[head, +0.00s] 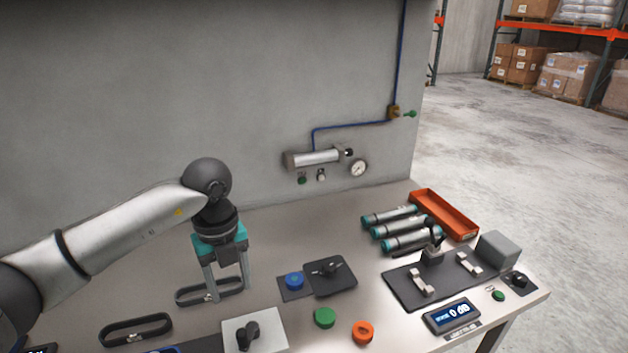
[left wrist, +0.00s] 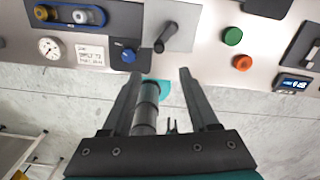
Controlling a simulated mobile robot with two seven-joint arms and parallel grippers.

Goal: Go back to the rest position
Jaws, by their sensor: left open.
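My left gripper (head: 230,292) hangs fingers-down over the left part of the bench (head: 285,215), in front of the wall. Its two fingers are apart with nothing held between them. In the head view its fingers overlap a black oval holder (head: 188,299); I cannot tell how high above it they are. In the left wrist view the open fingers (left wrist: 160,72) point towards the front edge of the bench, with floor below. A grey segmented cylinder with teal beside it shows beyond them, perhaps part of my body. My right gripper is not in view.
A grey lever plate (head: 270,338), a blue knob (head: 294,281), a green button (head: 325,317) and an orange button (head: 363,332) are nearby. Several teal-ended cylinders lie by an orange tray (head: 443,212). A black fixture and a display (head: 452,315) stand right. The wall (head: 150,110) is behind.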

